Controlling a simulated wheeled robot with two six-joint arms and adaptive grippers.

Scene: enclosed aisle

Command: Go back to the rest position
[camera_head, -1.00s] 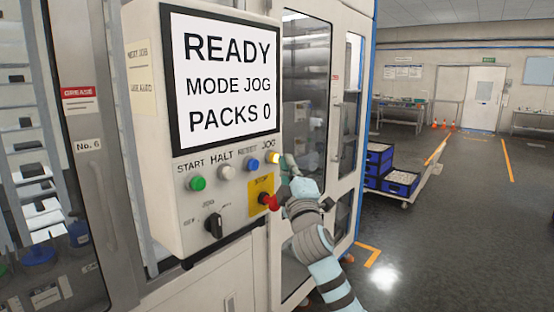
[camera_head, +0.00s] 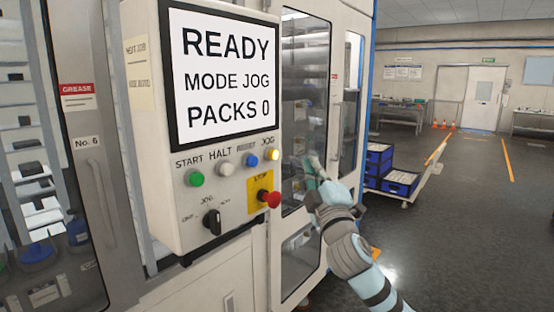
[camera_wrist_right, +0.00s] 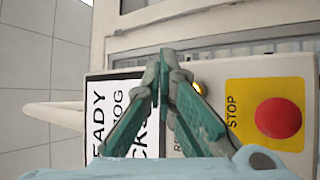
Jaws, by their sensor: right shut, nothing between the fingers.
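My right gripper (camera_head: 314,166) is shut and empty, in the air to the right of the control panel (camera_head: 160,200) and apart from it. In the right wrist view its green fingers (camera_wrist_right: 160,75) meet at the tips, with the panel behind them. The panel's screen (camera_head: 225,75) reads READY, MODE JOG, PACKS 0. Below it are the green START button (camera_head: 196,178), the white HALT button (camera_head: 226,169), a blue button (camera_head: 252,160) and the yellow JOG button (camera_head: 272,154). The red stop button (camera_head: 268,198) also shows in the right wrist view (camera_wrist_right: 278,118). My left gripper is out of view.
A black rotary switch (camera_head: 212,221) is low on the panel. Glass machine doors (camera_head: 305,110) stand behind my right arm. A cart with blue crates (camera_head: 398,182) stands to the right. The dark floor (camera_head: 470,240) at the right is clear.

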